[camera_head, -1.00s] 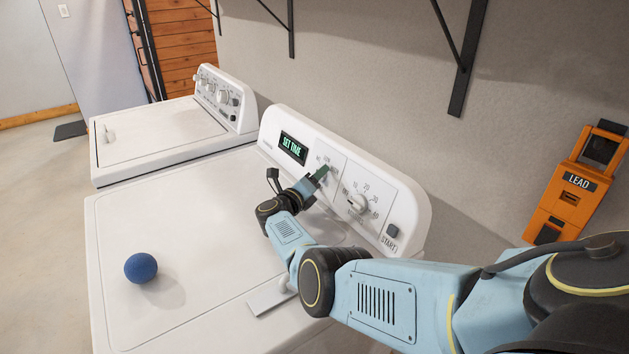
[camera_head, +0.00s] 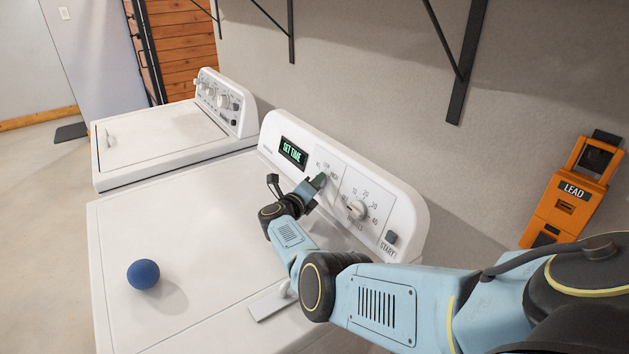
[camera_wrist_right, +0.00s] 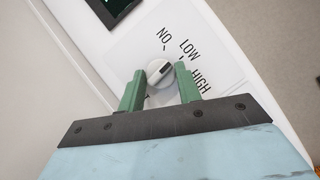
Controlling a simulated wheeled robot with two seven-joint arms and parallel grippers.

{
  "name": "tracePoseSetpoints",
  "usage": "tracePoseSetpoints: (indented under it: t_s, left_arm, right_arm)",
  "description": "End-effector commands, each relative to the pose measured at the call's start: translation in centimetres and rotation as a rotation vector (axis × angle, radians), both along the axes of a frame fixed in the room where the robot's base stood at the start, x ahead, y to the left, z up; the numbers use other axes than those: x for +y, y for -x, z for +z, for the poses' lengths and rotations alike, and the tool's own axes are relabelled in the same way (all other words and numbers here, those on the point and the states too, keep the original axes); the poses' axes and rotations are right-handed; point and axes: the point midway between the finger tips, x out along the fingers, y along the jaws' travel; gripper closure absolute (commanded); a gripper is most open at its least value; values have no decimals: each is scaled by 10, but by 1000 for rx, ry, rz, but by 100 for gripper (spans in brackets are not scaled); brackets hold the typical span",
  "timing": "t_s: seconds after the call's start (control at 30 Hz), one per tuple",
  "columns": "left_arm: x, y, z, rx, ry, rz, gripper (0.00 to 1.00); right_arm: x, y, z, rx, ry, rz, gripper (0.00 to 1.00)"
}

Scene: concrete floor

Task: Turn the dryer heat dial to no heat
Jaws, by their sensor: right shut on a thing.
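The round white heat dial (camera_wrist_right: 159,72) sits on the dryer's control panel (camera_head: 398,200), with NO, LOW and HIGH printed around it. My right gripper (camera_head: 318,181) is at the panel. In the right wrist view its two green fingers (camera_wrist_right: 160,80) are on either side of the dial and shut on it. The bar across the dial slants, but I cannot tell exactly which mark it points to. In the head view the gripper largely hides the dial. My left gripper is not in view.
The timer dial (camera_head: 356,209) and START button (camera_head: 391,237) are right of the heat dial. A lit display (camera_head: 293,152) reads SET TIME. A blue ball (camera_head: 143,274) rests on the dryer top (camera_head: 215,235). A second white machine (camera_head: 150,140) stands behind left.

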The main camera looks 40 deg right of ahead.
Motion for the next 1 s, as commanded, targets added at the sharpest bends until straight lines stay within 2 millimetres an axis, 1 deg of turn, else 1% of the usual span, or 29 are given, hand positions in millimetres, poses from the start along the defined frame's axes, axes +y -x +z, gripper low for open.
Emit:
tracePoseSetpoints:
  t_s: [0.03,0.2,0.5,0.7,1.0]
  left_arm:
    - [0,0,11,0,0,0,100]
    - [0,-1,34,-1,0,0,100]
    - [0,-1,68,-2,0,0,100]
    - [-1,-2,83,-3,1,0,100]
    - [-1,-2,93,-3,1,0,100]
  right_arm:
    - [0,1,4,32,-5,9,89]
    - [0,2,7,164,-21,53,89]
    - [-1,2,9,402,-48,132,89]
    - [-1,1,8,525,-61,173,89]
    - [-2,1,7,631,-71,205,89]
